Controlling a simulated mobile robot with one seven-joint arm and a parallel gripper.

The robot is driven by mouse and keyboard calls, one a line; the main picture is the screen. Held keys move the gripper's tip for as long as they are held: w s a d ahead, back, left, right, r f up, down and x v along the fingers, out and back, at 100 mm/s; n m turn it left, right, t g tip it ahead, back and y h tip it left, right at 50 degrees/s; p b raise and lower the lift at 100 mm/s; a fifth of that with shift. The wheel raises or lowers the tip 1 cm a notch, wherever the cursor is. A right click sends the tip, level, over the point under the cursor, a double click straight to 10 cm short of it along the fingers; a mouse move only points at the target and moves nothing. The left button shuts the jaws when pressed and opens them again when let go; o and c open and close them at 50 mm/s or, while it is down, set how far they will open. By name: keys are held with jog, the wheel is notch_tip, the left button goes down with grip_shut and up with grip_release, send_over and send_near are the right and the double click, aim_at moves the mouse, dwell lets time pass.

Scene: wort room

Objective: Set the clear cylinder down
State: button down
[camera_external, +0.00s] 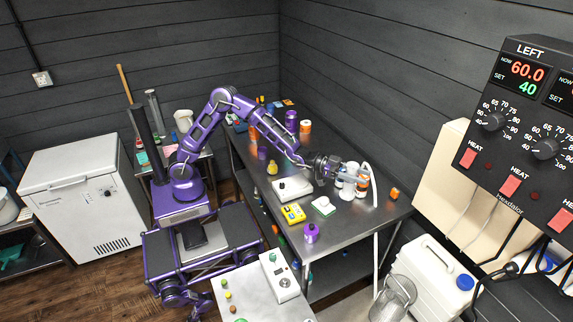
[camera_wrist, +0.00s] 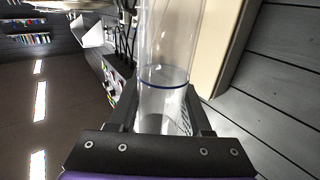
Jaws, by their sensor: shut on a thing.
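The clear cylinder (camera_wrist: 164,78) is transparent with a dark blue ring around it. In the wrist view it runs up from between the fingers of my gripper (camera_wrist: 163,122), which is shut on it. In the external view my gripper (camera_external: 338,174) is over the right part of the metal table (camera_external: 352,224), beside white containers. The cylinder is hard to make out there, and I cannot tell whether its base touches the table.
White containers with orange-brown labels (camera_external: 363,182) stand close by my gripper. A white scale-like device (camera_external: 292,189), a yellow box (camera_external: 293,213), a white pad with green (camera_external: 323,205) and a purple flask (camera_external: 311,233) are nearby. The table's front right is mostly clear.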

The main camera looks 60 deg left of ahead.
jog(key=w+a+f+b, duration=0.15)
jog(key=a+f, duration=0.25)
jog(key=a, duration=1.1)
jog(key=w+a+f+b, duration=0.1)
jog(key=w+a+f, duration=0.2)
jog(key=a, duration=1.2)
notch_tip(320, 180, down, 10)
jog(key=b, duration=0.2)
jog(key=shift+s+a+f, duration=0.15)
jog(key=shift+s, duration=0.1)
jog(key=shift+f, duration=0.1)
jog(key=shift+f, duration=0.15)
jog(key=shift+c, duration=1.7)
grip_release()
jog(key=shift+r, duration=0.2)
